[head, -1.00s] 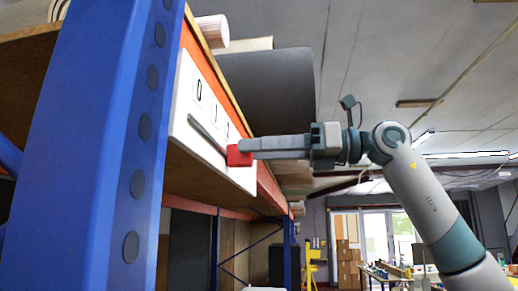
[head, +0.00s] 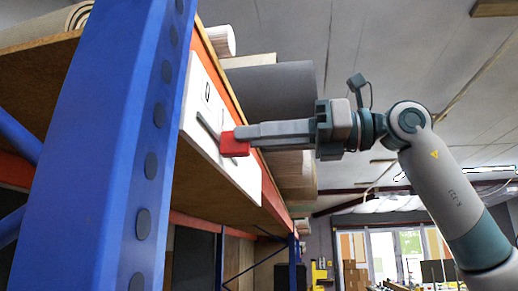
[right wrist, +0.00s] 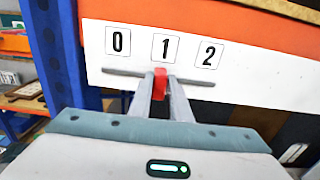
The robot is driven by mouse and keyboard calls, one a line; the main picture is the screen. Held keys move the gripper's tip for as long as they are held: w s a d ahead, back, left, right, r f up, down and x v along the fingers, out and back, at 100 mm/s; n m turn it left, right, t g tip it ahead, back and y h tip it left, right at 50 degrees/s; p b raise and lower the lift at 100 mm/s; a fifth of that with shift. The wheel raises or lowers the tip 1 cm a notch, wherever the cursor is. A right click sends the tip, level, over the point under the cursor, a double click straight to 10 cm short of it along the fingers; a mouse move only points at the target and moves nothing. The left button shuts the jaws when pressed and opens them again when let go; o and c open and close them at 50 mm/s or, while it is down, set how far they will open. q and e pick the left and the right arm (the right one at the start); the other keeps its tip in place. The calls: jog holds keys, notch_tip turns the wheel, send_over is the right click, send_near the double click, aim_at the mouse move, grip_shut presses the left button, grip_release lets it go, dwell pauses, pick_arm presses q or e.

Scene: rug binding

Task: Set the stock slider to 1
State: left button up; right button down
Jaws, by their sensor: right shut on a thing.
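A white panel (head: 196,118) on the shelf edge carries a dark horizontal slot (right wrist: 125,72) with the labels 0, 1 and 2 above it. The red slider knob (right wrist: 160,84) sits on the slot below the label 1 (right wrist: 165,49) in the right wrist view. The label 0 (right wrist: 117,41) is to its left and the label 2 (right wrist: 208,55) to its right. My right gripper (right wrist: 161,80) is shut on the red knob. In the head view the red knob (head: 235,144) and the gripper hide part of the panel. My left gripper is not in view.
A blue rack upright (head: 110,150) with round holes stands close to the left of the panel. An orange beam (right wrist: 230,28) runs along the panel's top. Rolls (head: 270,90) lie on the shelf above. Open room lies to the right.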

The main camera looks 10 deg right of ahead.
jog(key=shift+w, duration=0.1)
jog(key=c, duration=1.6)
grip_release()
jog(key=shift+c, duration=0.2)
jog(key=shift+d, duration=0.15)
jog(key=b+v, duration=0.4)
jog(key=v, duration=1.3)
